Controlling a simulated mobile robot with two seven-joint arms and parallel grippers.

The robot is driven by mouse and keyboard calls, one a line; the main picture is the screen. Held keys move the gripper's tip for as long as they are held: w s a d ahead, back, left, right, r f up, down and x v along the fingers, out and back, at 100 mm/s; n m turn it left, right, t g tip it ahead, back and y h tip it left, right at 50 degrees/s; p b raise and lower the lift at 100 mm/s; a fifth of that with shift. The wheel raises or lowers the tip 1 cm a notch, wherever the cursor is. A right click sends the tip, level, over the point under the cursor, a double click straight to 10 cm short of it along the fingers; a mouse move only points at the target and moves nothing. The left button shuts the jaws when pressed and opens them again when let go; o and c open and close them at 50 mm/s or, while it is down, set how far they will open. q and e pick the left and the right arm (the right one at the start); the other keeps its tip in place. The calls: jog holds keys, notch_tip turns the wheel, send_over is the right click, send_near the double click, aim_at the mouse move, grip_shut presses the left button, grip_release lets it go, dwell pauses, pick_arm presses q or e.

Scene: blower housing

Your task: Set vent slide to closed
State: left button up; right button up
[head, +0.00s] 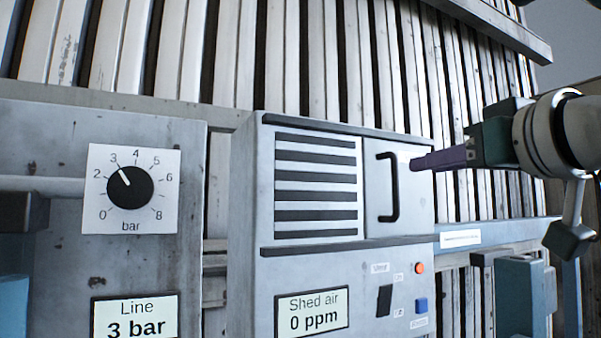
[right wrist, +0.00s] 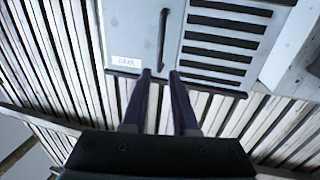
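The vent slide (head: 419,205) is a pale flat plate with a dark upright bar handle (head: 394,187). It sits at the right of the vent's dark slots (head: 315,185), which show uncovered. My right gripper (head: 412,164) comes in from the right, with its purple fingertips close to the handle. In the right wrist view, the two fingers (right wrist: 161,75) are apart with a gap between them, and the handle (right wrist: 162,40) lies just beyond the tips, in line with the gap. Nothing shows held. My left gripper is not in view.
Below the vent, the box carries a "Shed air 0 ppm" display (head: 312,310), a dark switch (head: 384,300), a red button (head: 420,268) and a blue button (head: 421,305). A pressure dial (head: 130,187) is on the left panel. Slatted wall (head: 340,60) stands behind.

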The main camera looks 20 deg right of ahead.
aim_at(397, 174)
jog(key=w+p, duration=0.2)
jog(key=w, duration=0.1)
jog(key=w+p, duration=0.2)
jog(key=w, duration=0.1)
jog(key=w+d+p, duration=0.1)
jog(key=w+p, duration=0.1)
jog(key=w, duration=0.1)
jog(key=shift+w+d, duration=0.1)
jog(key=shift+w, duration=0.15)
jog(key=shift+f, duration=0.1)
grip_shut()
dwell(1.0)
